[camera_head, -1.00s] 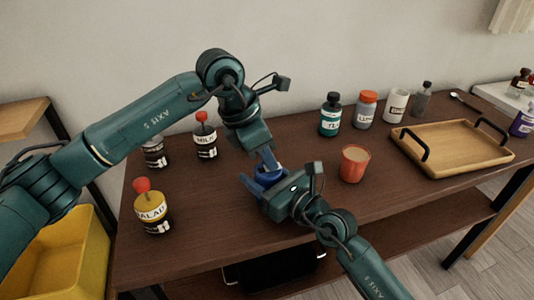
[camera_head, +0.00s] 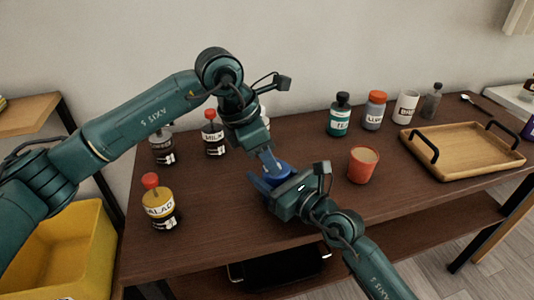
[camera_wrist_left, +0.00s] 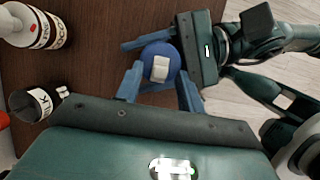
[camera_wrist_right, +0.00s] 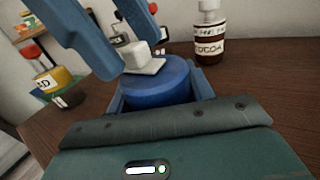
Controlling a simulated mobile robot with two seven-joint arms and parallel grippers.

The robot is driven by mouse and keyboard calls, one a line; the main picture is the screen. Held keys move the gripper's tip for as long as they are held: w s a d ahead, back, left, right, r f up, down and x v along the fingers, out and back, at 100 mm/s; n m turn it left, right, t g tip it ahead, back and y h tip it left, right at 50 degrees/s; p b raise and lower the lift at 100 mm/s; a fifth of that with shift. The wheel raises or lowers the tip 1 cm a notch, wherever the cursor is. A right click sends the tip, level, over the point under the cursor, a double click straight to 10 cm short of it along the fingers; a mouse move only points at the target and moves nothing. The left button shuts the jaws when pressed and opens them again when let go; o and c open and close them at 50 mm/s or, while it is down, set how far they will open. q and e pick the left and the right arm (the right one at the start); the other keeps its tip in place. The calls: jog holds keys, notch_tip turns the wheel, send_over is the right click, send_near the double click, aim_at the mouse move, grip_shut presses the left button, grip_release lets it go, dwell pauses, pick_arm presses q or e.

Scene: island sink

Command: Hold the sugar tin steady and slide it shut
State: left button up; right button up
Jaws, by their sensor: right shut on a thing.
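The sugar tin is a round blue tin with a white square piece on top; it shows in the left wrist view (camera_wrist_left: 148,53) and the right wrist view (camera_wrist_right: 157,88). In the right wrist view a white block (camera_wrist_right: 135,54) stands on a flat white plate at the tin's top. My right gripper (camera_head: 266,184) is shut around the tin's sides, low on the table. My left gripper (camera_head: 270,162) is above the tin, its fingers apart on either side of the white block. I cannot tell whether they touch it. In the head view the grippers mostly hide the tin.
An orange-red cup (camera_head: 362,164) stands just right of the grippers. The milk bottle (camera_head: 213,134) and salad bottle (camera_head: 159,203) stand left. Several jars (camera_head: 374,111) line the back, and a wooden tray (camera_head: 462,151) lies right. The table's front edge is close.

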pick_arm(q)
jog(key=v, duration=1.2)
pick_arm(e)
jog(key=o, duration=1.1)
